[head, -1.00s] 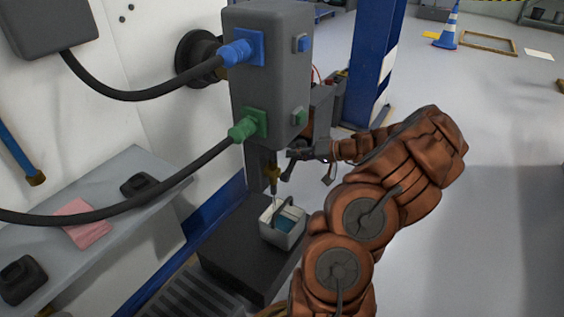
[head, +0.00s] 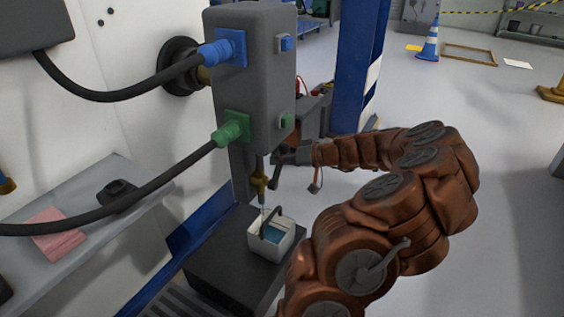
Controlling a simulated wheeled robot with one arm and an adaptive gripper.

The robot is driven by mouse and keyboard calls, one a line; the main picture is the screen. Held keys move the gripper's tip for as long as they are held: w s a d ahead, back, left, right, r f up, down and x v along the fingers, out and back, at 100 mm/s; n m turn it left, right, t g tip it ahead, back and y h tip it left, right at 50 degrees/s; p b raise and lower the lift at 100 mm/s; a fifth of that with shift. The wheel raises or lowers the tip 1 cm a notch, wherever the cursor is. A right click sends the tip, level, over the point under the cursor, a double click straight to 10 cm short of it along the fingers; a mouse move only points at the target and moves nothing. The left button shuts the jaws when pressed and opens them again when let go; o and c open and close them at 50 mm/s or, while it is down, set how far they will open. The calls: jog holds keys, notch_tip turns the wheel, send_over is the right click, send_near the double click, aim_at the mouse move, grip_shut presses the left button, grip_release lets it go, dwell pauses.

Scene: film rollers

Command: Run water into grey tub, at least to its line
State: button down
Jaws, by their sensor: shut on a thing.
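The grey tub (head: 272,248) is a small, pale, square-sided tub with a dark arched handle. A thin stream runs from the tap into the tub, and bluish water (head: 271,233) shows inside. The fill line cannot be made out, so I cannot tell the level against it. My gripper (head: 284,158) is beside the tap, right of the column, above the tub. It is shut on what seems to be the tap's dark lever; the contact is small and partly hidden.
A grey box (head: 250,75) with a blue hose connector (head: 222,50) and a green one (head: 231,128) is above the tap. Hoses cross to the left. A grey shelf (head: 110,215) holds a pink cloth (head: 47,234). A blue post (head: 358,70) stands behind.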

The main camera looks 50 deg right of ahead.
jog(key=c, duration=1)
grip_release()
jog(key=shift+c, duration=0.2)
jog(key=v, duration=1.2)
